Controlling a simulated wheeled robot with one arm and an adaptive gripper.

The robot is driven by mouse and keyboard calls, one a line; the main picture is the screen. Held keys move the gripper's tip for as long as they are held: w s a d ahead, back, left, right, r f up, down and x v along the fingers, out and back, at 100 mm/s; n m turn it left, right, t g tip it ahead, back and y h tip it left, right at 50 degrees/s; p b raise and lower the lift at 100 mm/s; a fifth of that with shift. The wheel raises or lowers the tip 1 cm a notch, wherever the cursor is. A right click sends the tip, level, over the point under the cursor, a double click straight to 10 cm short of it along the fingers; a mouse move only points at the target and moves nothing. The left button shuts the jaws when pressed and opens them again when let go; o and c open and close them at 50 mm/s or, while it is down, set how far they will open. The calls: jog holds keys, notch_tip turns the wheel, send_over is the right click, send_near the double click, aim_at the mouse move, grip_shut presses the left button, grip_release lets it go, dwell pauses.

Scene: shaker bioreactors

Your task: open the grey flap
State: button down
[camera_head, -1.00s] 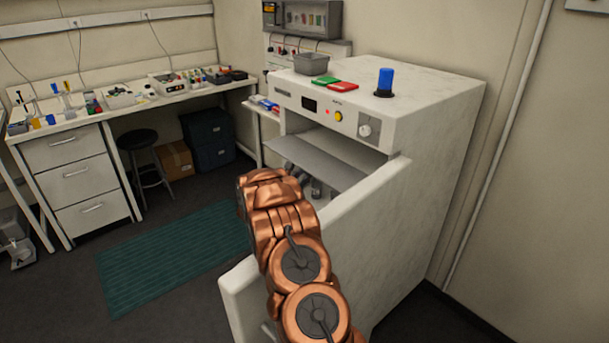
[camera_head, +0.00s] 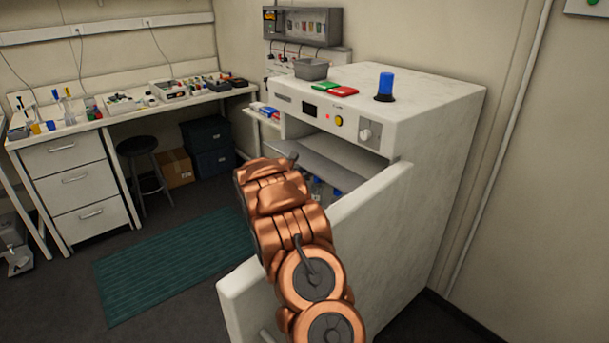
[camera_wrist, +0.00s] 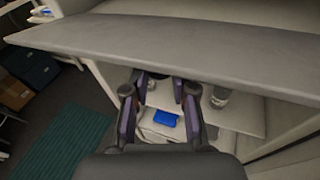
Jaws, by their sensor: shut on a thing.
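The grey flap (camera_head: 335,160) is a flat panel in the front opening of the white shaker cabinet (camera_head: 440,120). It is raised at an angle, with part of the interior showing below it. In the wrist view the flap (camera_wrist: 190,48) spans the top of the picture. My gripper (camera_wrist: 160,82) is at its near lower edge and shut on it; the fingertips are partly hidden at that edge. In the head view my arm covers the gripper.
The cabinet's white front door (camera_head: 320,240) stands open below, beside my arm. Blue-capped bottles (camera_head: 317,188) stand inside. A blue object (camera_wrist: 165,118) shows below my fingers. A green mat (camera_head: 170,265) lies on the floor to the left.

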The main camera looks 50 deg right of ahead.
jog(key=c, duration=0.9)
grip_release()
jog(key=shift+c, duration=0.2)
jog(key=shift+a, duration=0.1)
jog(key=v, duration=1.2)
